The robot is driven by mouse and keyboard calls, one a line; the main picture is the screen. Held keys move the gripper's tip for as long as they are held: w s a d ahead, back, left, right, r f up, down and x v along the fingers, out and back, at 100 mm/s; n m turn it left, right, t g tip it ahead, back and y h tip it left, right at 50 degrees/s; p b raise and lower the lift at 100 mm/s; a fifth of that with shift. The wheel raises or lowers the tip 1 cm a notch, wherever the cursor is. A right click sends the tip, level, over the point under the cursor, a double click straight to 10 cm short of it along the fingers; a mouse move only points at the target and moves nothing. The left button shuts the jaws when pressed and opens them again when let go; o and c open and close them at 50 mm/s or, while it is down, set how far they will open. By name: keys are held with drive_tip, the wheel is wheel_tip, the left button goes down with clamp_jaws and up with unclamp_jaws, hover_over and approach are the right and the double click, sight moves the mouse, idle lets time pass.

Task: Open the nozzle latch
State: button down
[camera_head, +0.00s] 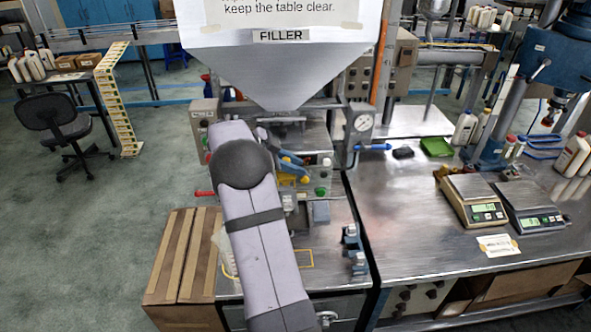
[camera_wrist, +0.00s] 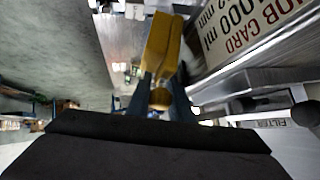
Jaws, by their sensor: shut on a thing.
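The yellow latch (camera_wrist: 162,45) stretches away between my fingers in the wrist view, with a rounded yellow end nearer the camera. In the head view yellow parts (camera_head: 286,180) show on the filler's front, beside my blue fingers. My gripper (camera_wrist: 163,88) is shut on the yellow latch, with one dark blue finger on each side of it. In the head view my gripper (camera_head: 292,163) is at the machine front below the hopper, partly hidden by my arm. The nozzle itself is hidden or too small to tell.
The grey hopper (camera_head: 282,72) hangs above my gripper. A pressure gauge (camera_head: 361,122) and blue-handled valve (camera_head: 374,147) are to the right. A green button (camera_head: 321,191) sits close by. Two scales (camera_head: 473,203) stand on the right steel table. A cardboard box (camera_head: 181,258) is at lower left.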

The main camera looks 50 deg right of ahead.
drive_tip(key=shift+w+d+y, duration=0.1)
drive_tip(key=shift+d+y, duration=0.1)
drive_tip(key=shift+y, duration=0.1)
idle(0.4)
drive_tip(key=c, duration=1.6)
unclamp_jaws()
drive_tip(key=shift+r, duration=0.1)
drive_tip(key=shift+w, duration=0.1)
drive_tip(key=shift+r, duration=0.1)
